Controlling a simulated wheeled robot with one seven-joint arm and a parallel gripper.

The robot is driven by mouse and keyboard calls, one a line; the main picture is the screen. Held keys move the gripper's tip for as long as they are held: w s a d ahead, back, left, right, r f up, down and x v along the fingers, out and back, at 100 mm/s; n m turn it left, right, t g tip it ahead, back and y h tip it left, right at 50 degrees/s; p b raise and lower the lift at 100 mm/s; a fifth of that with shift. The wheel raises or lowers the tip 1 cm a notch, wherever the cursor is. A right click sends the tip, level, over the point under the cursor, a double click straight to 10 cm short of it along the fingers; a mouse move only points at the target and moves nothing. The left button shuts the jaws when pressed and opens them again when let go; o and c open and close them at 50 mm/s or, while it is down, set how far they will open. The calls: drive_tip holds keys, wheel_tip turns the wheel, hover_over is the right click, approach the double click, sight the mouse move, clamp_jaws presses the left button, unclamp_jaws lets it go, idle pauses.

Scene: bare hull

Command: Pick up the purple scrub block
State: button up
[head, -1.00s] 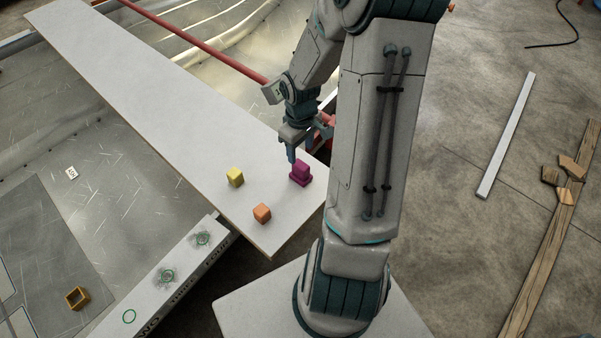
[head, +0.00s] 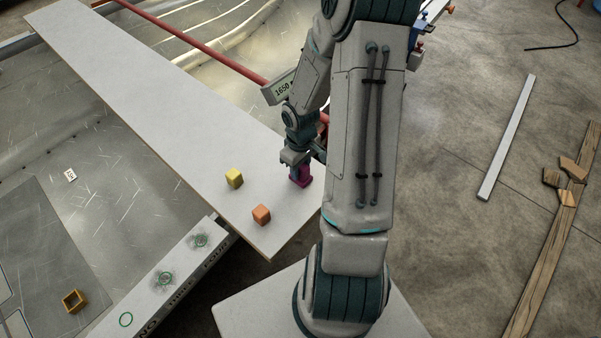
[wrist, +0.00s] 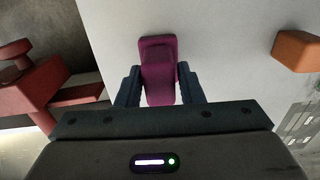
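The purple scrub block (head: 305,182) stands on the pale plank (head: 150,100), near its right end. In the wrist view the block (wrist: 158,68) sits between the two fingers of my gripper (wrist: 160,88). A finger is close along each side of the block; I cannot tell whether both touch it or whether the grip is closed. In the head view my gripper (head: 299,172) is down at the block, and its fingers hide part of it.
A yellow block (head: 234,178) and an orange block (head: 261,215) lie on the plank to the left; the orange one also shows in the wrist view (wrist: 297,51). A red bar (head: 190,38) runs behind the plank. The plank's far left stretch is clear.

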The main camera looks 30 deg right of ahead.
clamp_jaws()
drive_tip(key=shift+r, duration=0.1)
drive_tip(key=shift+r, duration=0.5)
wheel_tip(320, 180, up, 3)
drive_tip(key=shift+f+p, duration=0.1)
drive_tip(key=shift+p, duration=0.4)
drive_tip(key=s+d+r+p, duration=0.1)
drive_tip(key=s+d+r, duration=0.1)
drive_tip(key=s, duration=0.3)
drive_tip(key=s+d+r+p, duration=0.1)
drive_tip(key=s+d+r, duration=0.2)
drive_tip(key=s+r, duration=0.2)
drive_tip(key=shift+s+p, duration=0.3)
drive_tip(key=shift+p, duration=0.05)
